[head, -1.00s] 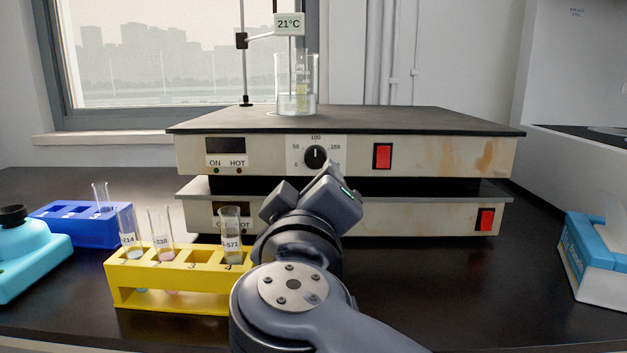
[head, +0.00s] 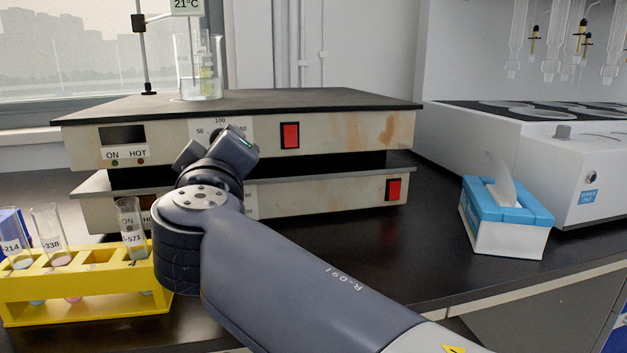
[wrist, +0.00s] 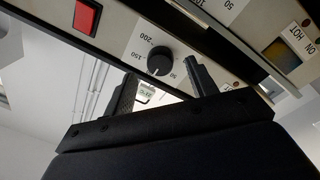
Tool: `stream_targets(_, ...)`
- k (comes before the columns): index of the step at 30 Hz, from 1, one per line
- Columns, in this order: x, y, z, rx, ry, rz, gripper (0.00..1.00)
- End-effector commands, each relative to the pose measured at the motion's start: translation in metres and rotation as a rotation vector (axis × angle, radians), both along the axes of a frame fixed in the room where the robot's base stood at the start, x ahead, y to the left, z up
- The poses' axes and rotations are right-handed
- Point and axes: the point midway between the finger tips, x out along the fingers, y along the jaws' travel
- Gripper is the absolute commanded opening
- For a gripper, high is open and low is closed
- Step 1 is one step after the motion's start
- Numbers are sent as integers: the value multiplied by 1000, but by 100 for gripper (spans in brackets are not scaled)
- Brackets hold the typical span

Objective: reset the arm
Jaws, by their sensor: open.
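My gripper (head: 222,147) is in front of the two stacked hotplates, before the upper one's dial. Its fingertips are hard to make out in the head view. In the wrist view the fingers (wrist: 163,86) stand apart with nothing between them. The hotplate's black knob (wrist: 160,61) and red switch (wrist: 87,15) show upside down beyond them. My arm reaches in from the lower right of the head view.
A yellow rack (head: 88,286) with several labelled test tubes stands left of my arm. The upper hotplate (head: 345,135) carries a glass beaker (head: 200,75). A tissue box (head: 507,222) and a white machine (head: 575,170) stand at right. Dark counter between is clear.

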Motion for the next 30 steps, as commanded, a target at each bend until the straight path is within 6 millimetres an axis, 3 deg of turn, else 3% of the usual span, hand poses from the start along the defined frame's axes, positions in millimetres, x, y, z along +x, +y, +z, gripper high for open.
stream_targets(3, 17, 3, 0, -1, 0, -3, 54)
stream_targets(8, 28, 5, 1, 1, -1, -1, 54)
stream_targets(20, 28, 6, 2, -15, -5, 1, 54)
stream_targets(26, 14, 4, 2, 1, -2, 4, 54)
stream_targets(30, -9, -1, 1, 1, 0, 5, 54)
